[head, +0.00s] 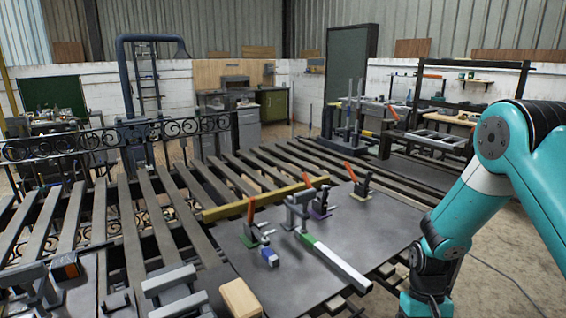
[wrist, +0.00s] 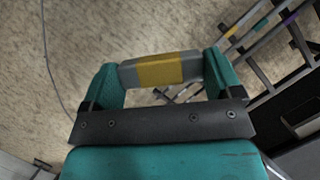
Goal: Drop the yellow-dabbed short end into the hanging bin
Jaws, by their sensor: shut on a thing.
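The yellow-dabbed short end (wrist: 160,69) is a short grey bar with a yellow band around its middle. In the wrist view it lies crosswise between the two teal fingers of my gripper (wrist: 161,77), which is shut on it at both ends. Bare floor shows below it. My gripper is outside the head view; only my teal arm shows there, at the right. I cannot make out the hanging bin for sure in either view.
A dark steel plate (head: 259,233) on the slatted table carries clamps with orange handles and a green-dabbed bar (head: 335,262). A dark rack (wrist: 262,50) with yellow and purple marks stands at upper right in the wrist view. A thin cable (wrist: 47,60) crosses the floor.

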